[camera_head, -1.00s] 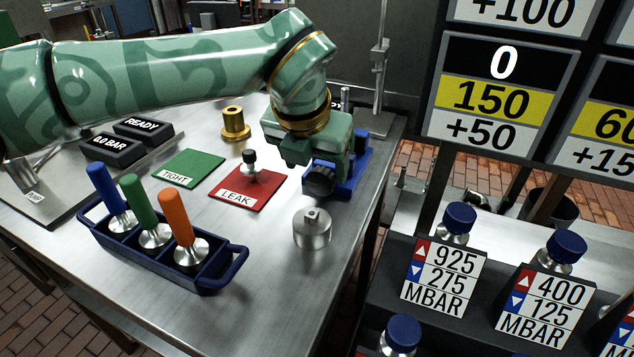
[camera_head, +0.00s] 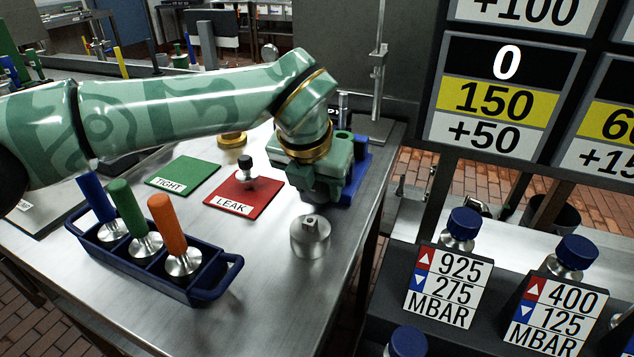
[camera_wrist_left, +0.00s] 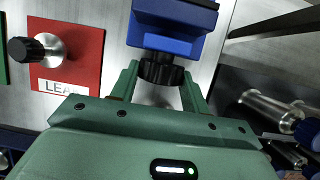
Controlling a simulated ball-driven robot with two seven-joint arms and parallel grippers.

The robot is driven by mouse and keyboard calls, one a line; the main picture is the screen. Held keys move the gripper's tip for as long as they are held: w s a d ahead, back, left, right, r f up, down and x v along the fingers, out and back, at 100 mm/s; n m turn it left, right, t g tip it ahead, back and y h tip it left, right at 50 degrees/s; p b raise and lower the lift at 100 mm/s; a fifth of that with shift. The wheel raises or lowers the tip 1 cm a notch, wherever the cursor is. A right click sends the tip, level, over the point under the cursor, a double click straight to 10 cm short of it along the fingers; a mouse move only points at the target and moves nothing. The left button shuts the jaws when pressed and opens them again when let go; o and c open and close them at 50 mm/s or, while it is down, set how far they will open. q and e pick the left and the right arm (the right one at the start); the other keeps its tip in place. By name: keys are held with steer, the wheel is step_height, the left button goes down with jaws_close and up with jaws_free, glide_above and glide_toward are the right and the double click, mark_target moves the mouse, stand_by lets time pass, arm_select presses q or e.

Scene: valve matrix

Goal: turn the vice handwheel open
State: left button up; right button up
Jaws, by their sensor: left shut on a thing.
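The blue vice (camera_head: 352,175) stands at the right edge of the steel bench, mostly behind my left arm. It also shows at the top of the left wrist view (camera_wrist_left: 168,38). Its black ribbed handwheel (camera_wrist_left: 161,72) faces my left gripper (camera_wrist_left: 160,78), which is shut on it with one green finger on each side. In the head view the left gripper (camera_head: 318,190) hides the handwheel. My right gripper is not in either view.
A steel cylinder (camera_head: 310,240) stands just in front of the vice. A red LEAK mat (camera_head: 262,203) with a black-knobbed fitting (camera_head: 245,168) and a green TIGHT mat (camera_head: 183,174) lie to the left. A blue tray (camera_head: 205,292) holds three handled tools.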

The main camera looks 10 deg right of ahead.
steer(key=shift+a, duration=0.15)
arm_select(q)
steer(key=shift+a+r+g+h+p, duration=0.1)
steer(key=shift+g+h+p, duration=0.2)
steer(key=shift+h+p, duration=0.1)
steer(key=shift+a+g+h+p, duration=0.1)
steer(key=shift+g+h+p, duration=0.2)
steer(key=shift+h+p, duration=0.15)
steer(key=shift+w+n+g+h+p, duration=0.1)
steer(key=shift+n+g+h+p, duration=0.3)
steer(key=shift+h, duration=0.25)
steer(key=shift+a+g+h, duration=0.1)
steer(key=shift+g+h, duration=0.2)
steer(key=shift+h, duration=0.2)
steer(key=shift+w+a+f+n+g+h+p, duration=0.1)
steer(key=shift+n+g+h+p, duration=0.1)
steer(key=shift+h, duration=0.2)
steer(key=shift+w+f+n+g+h+p, duration=0.1)
steer(key=shift+g+h+p, duration=0.1)
steer(key=shift+h, duration=0.2)
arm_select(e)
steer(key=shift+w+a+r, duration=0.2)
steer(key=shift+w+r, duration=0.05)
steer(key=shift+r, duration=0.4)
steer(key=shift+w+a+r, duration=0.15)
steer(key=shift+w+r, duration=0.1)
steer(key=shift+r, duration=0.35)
